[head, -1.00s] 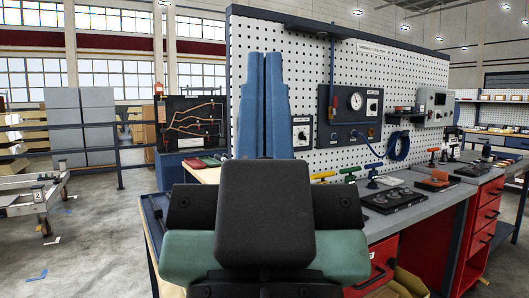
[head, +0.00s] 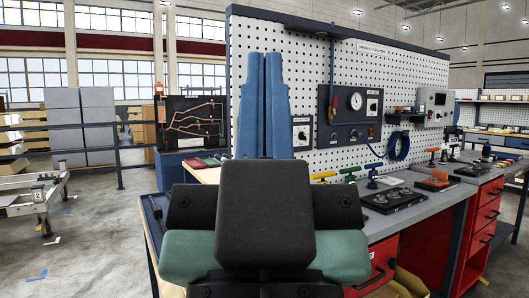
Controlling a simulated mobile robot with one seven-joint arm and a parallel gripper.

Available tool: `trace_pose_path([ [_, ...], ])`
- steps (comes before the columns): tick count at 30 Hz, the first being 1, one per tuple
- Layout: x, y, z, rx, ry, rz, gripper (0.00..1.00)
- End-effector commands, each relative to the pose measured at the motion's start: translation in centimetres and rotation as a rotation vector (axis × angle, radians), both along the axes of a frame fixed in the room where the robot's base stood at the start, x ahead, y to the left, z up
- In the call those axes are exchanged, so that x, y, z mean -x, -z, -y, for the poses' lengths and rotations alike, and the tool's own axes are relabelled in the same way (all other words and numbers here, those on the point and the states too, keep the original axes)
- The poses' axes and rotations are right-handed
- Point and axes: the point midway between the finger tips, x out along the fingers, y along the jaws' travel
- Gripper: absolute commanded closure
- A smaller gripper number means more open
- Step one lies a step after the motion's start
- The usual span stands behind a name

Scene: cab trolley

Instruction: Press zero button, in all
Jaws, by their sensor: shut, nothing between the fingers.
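No button marked zero can be made out in the head view. Possible places for buttons are a grey box with a small display (head: 434,107) at the right of the pegboard, and a dark panel with a round gauge (head: 349,112) nearer the middle. Their labels are too small to read. My gripper (head: 263,60) stands upright in the middle, its two blue fingers shut together and empty. It shows in front of the pegboard, left of both panels in the picture, and appears apart from them.
The pegboard (head: 420,68) rises behind a grey workbench (head: 405,228) holding coloured T-handles (head: 350,172) and a black tray (head: 392,198). A blue coiled hose (head: 399,147) hangs there. Red drawers (head: 483,215) stand below. Open floor (head: 95,235) lies left, with a trolley (head: 36,195).

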Motion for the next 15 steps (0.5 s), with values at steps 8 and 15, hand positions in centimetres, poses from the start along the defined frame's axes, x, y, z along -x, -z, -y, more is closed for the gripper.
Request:
trace_pose_path([
  [8,0.0,-0.1,0.0,0.000,0.000,0.000,1.00],
  [15,0.0,-2.6,0.0,0.000,0.000,0.000,1.00],
])
